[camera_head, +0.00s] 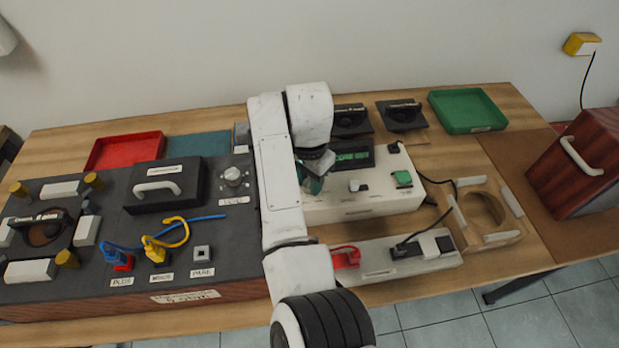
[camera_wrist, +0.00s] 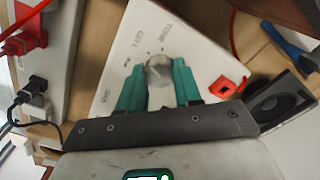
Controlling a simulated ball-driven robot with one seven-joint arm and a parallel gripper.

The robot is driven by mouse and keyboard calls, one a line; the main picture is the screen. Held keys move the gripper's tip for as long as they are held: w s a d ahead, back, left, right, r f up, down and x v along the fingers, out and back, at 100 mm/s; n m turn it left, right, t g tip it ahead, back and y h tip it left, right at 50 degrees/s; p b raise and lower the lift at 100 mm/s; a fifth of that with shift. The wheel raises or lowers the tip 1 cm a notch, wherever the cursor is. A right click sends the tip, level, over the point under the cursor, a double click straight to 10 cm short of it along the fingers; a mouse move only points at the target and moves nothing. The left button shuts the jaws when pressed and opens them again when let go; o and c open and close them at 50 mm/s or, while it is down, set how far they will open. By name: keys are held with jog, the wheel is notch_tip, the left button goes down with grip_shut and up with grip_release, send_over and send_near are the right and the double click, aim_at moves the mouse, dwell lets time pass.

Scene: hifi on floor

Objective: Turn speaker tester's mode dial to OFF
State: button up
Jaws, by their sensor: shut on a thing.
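The speaker tester looks to be the white box (camera_head: 365,205) with a dark display, behind my arm in the head view. Its white top panel (camera_wrist: 118,60) fills the middle of the wrist view. The round silver mode dial (camera_wrist: 159,71) sits on it, with small printed labels around it that are too small to read surely. My gripper (camera_head: 313,184) points down at the box's left part. In the wrist view its teal fingers are shut on the dial, one on each side. The dial is hidden in the head view, and its pointer direction is unclear.
A dark console (camera_head: 215,260) with cables and another knob (camera_head: 233,176) stands at left. A light strip (camera_head: 380,268) with red and black plugs lies in front. A wooden frame (camera_head: 490,212), green tray (camera_head: 468,110) and wooden box (camera_head: 575,165) are at right.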

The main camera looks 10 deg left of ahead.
aim_at(309, 183)
jog(key=shift+r+n+p, duration=0.15)
jog(key=shift+n+p, duration=0.15)
jog(key=shift+p, duration=0.1)
jog(key=n+p, duration=0.2)
jog(key=shift+r+n+p, duration=0.15)
jog(key=shift+n+p, duration=0.15)
jog(key=shift+p, duration=0.05)
jog(key=n+p, duration=0.3)
jog(key=n, duration=0.2)
jog(key=n+p, duration=0.2)
jog(key=n, duration=0.3)
jog(key=shift+n, duration=0.4)
jog(key=shift+a+f+n+p, duration=0.15)
jog(key=shift+n+p, duration=0.4)
jog(key=shift+n, duration=1.35)
jog(key=o, duration=1)
jog(key=shift+f, duration=0.1)
jog(key=shift+o, duration=0.2)
notch_tip(309, 183, up, 11)
jog(key=shift+b, duration=0.3)
